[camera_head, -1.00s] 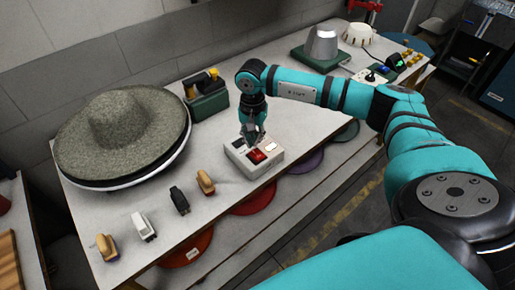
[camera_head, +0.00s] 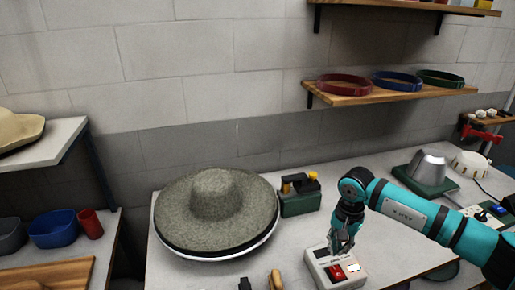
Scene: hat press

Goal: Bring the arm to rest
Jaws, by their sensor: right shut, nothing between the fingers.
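My right gripper (camera_head: 340,243) points down just above a white switch box (camera_head: 322,263) with a red switch (camera_head: 337,272). It is shut and holds nothing. I cannot tell whether the fingertips touch the box. My right arm (camera_head: 414,215) comes in from the right over the bench (camera_head: 390,158). My left gripper is not in view.
A grey felt hat (camera_head: 217,203) lies on a round press plate left of the gripper. A green box (camera_head: 300,197) stands behind. A metal cone (camera_head: 428,167) is at the back right. Shelves with hat bands (camera_head: 345,84) hang above the bench.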

